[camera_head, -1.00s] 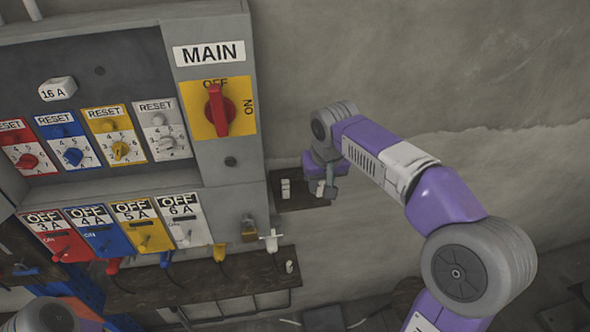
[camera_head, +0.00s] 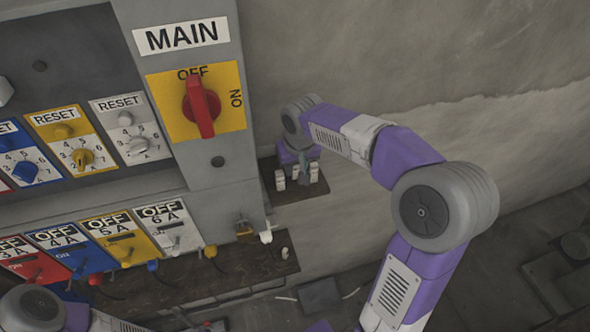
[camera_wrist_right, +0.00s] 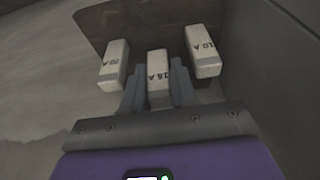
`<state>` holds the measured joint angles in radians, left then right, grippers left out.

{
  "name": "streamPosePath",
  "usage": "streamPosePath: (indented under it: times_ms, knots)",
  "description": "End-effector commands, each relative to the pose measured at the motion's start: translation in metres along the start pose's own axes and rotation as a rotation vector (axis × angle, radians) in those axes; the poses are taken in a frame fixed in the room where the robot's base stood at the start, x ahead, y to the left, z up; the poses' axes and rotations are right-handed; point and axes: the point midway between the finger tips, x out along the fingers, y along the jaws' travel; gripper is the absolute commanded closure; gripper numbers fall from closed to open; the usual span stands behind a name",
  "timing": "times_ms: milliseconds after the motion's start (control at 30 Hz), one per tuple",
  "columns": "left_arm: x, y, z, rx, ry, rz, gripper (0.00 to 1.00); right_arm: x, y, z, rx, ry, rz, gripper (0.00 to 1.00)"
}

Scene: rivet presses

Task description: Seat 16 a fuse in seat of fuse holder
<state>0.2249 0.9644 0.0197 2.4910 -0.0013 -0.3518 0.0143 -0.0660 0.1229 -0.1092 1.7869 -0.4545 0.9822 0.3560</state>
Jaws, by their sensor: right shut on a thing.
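Three white fuses stand on a small dark shelf (camera_wrist_right: 118,18) in the right wrist view. The middle 16 A fuse (camera_wrist_right: 157,65) is between the fingers of my right gripper (camera_wrist_right: 158,88), which is shut on it. A fuse marked 10 A (camera_wrist_right: 205,52) stands to its right, and another fuse (camera_wrist_right: 113,65), its mark hard to read, to its left. In the head view my right gripper (camera_head: 302,174) is over the shelf beside the panel. A white block (camera_head: 5,91), cut off at the left edge, may be the fuse holder; its seat is not visible. My left gripper is out of view.
The grey panel carries the red MAIN switch (camera_head: 201,105), reset dials and coloured breakers (camera_head: 118,240). A lower brown shelf (camera_head: 195,275) holds cables and small white pieces. Bare wall (camera_head: 400,60) lies right of the panel.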

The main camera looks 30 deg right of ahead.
Motion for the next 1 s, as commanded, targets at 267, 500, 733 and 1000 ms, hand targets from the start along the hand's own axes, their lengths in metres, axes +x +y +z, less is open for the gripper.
streamPosePath:
  times_ms: [267,500,733,1000]
  knots:
    - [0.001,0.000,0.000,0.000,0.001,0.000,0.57,0.016,0.000,0.004,0.000,0.001,0.000,1.00]
    - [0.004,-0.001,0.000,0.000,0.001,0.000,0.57,0.020,0.000,0.005,0.000,0.001,0.000,1.00]
    - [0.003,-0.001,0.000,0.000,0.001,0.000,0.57,0.019,0.000,0.005,0.000,0.001,0.000,0.62]
    - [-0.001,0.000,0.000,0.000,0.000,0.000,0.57,0.011,0.000,0.003,0.000,0.003,-0.001,0.62]
